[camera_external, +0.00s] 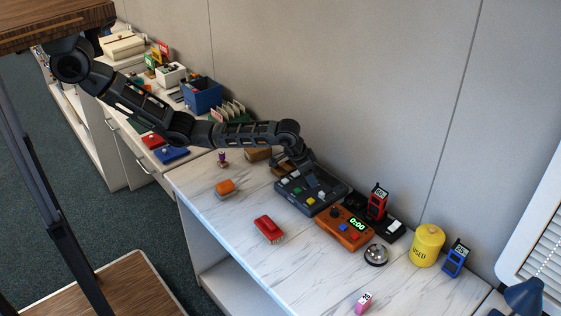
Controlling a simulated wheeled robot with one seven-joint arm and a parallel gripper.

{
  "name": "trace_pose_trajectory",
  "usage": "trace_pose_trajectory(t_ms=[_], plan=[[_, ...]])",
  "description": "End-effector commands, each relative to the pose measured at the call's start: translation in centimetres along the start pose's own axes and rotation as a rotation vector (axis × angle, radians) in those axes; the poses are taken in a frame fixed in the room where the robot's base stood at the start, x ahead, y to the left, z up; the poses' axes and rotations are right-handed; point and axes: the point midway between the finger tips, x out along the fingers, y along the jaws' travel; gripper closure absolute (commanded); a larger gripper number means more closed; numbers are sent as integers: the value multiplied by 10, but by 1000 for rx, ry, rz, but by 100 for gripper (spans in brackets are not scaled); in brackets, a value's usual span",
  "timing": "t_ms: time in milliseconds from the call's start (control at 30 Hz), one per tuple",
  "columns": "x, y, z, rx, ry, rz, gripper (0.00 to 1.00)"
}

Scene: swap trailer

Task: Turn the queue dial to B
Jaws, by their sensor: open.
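A dark grey console (322,207) with white, green and yellow keys lies on the marble-topped counter near the wall. My gripper (313,181) points down at the back part of this console and covers some of it. The jaws are small and dark against the dark console, and nothing shows held between them. I cannot tell whether they touch the console. No queue dial can be made out clearly, and neither a letter B nor a dial setting is readable. A dial on the console may be hidden behind my gripper.
An orange timer (344,238) with green digits stands right of the console, beside a red handset (377,202). A silver bell (376,255), yellow canister (427,245), blue handset (456,258) and red brush (268,229) stand around. The counter's front middle (235,215) is clear.

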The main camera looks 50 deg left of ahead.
Motion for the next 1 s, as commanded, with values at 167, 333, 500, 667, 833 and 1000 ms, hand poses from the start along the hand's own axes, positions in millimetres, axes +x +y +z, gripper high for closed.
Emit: trace_pose_trajectory(t_ms=[167,333,500,667,833,1000], plan=[[8,0,0,0,1,0,47],[9,0,0,0,1,0,47],[8,0,0,0,1,0,58],[8,0,0,0,1,0,73],[8,0,0,0,1,0,89],[8,0,0,1,1,1,100]])
